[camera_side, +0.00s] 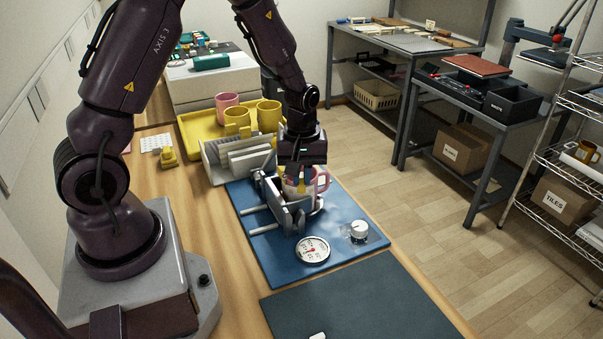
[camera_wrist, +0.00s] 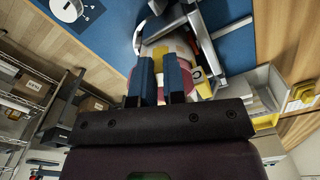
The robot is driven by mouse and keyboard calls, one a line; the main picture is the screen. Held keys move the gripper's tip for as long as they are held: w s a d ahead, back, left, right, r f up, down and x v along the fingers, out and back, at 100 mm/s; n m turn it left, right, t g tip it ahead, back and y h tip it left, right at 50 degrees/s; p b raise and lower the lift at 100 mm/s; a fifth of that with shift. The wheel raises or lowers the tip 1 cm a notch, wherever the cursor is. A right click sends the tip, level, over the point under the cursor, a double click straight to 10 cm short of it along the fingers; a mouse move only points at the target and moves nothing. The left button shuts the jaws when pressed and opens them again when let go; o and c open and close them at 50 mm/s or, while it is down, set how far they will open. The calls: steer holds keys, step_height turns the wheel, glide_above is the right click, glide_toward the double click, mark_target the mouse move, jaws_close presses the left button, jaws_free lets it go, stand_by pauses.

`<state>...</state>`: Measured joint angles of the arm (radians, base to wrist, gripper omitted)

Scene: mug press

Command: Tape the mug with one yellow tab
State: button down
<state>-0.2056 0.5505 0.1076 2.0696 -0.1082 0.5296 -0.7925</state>
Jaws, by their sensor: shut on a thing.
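A mug (camera_side: 318,189) with a pink handle stands in the grey clamp-like press (camera_side: 283,213) on the blue board (camera_side: 262,262). In the wrist view the mug (camera_wrist: 202,88) shows a pink rim and pale body, partly hidden by my fingers. My gripper (camera_side: 300,178) points down at the mug. In the wrist view its two blue fingers (camera_wrist: 161,72) are shut on a small yellow tab (camera_wrist: 160,54), close against the mug. I cannot tell whether the tab touches it. A yellow tape dispenser (camera_side: 168,157) stands on the wooden bench to the left.
A dial gauge (camera_side: 312,249) and a knob (camera_side: 359,231) sit in front of the press. A grey rack (camera_side: 215,167) stands close behind it. A yellow tray (camera_side: 190,125) holds several mugs. The dark mat (camera_side: 365,305) in front is mostly clear.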

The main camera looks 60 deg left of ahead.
mark_target(301, 177)
steer(key=shift+f, duration=0.1)
steer(key=c, duration=1.1)
jaws_free()
step_height(301, 177, up, 13)
steer(key=s+d+r+m+t, duration=0.5)
steer(key=s+d+r+m, duration=0.5)
steer(key=s+m, duration=0.3)
steer(key=shift+s+d+r+m+t, duration=0.2)
steer(key=shift+s+r+m+t, duration=0.15)
steer(key=shift+s, duration=0.2)
